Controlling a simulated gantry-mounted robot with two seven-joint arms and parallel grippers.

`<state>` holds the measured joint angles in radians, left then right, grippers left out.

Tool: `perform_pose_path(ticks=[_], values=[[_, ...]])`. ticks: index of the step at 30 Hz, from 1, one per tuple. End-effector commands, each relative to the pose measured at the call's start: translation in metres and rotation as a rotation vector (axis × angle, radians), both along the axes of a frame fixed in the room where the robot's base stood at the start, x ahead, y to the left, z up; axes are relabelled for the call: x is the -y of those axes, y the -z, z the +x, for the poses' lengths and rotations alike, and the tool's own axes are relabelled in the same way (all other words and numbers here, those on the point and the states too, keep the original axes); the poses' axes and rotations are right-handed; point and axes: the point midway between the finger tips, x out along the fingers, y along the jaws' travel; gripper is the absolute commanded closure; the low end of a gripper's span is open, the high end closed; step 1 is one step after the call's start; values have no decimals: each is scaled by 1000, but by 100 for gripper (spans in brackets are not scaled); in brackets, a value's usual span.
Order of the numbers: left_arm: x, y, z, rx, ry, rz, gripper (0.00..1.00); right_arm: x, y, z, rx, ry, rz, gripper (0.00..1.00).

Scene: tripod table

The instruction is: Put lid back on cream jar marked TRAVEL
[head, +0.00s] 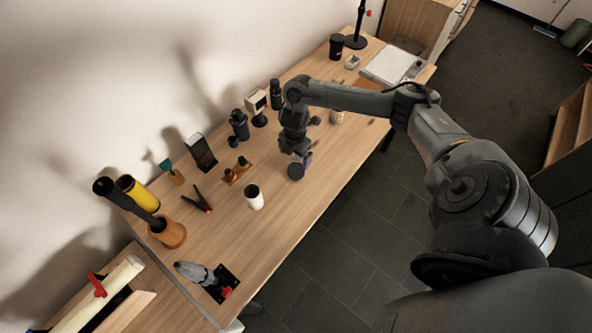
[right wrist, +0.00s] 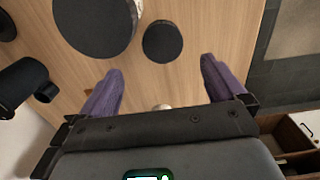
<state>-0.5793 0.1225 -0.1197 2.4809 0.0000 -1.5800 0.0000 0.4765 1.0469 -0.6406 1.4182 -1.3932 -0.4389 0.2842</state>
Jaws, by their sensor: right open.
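My right gripper (head: 300,158) is low over the middle of the table, near its front edge. In the right wrist view its two purple fingers (right wrist: 160,85) are spread apart with nothing gripped. A small dark round disc (right wrist: 162,42), like a lid, lies beyond the fingertips. A larger dark disc (right wrist: 97,25) is beside it, with a pale edge showing behind. In the head view a dark disc (head: 295,172) shows just below the gripper. No TRAVEL marking is readable. My left gripper is not seen.
A grey tool on a black base (head: 219,285) is at the near end. Bare tabletop lies around the cup.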

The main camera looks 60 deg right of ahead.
Motion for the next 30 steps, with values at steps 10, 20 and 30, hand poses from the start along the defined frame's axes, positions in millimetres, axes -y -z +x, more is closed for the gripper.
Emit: perform_pose_path(ticks=[10, 20, 30], values=[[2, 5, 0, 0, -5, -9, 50, 0, 35, -1, -2, 0, -1, 3], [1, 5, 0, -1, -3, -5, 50, 0, 36, -1, -2, -1, -1, 3], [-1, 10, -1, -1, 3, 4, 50, 0, 74, -5, -3, 0, 1, 3]])
